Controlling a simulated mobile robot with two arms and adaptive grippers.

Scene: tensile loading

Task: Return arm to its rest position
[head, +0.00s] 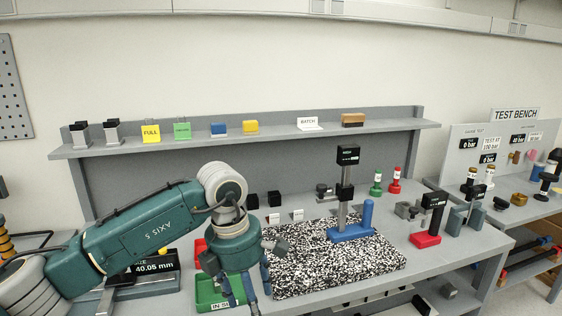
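My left arm (140,230) reaches in from the left, a teal arm with white joint covers, bent down at the wrist. My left gripper (248,296) points down at the front edge of the bench, in front of the green tray (207,296) and left of the speckled plate. Its blue-grey fingers stand apart, and I see nothing between them. The wrist and fingers hide part of the green tray and of the red tray (200,250) behind it. My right gripper is not in view.
The speckled plate (340,265) carries a stand (343,200) with a blue base. A red-based gauge (430,225) stands to its right. A display reading 40.05 mm (155,268) is behind my forearm. A shelf (290,132) with small blocks and cards runs along the back.

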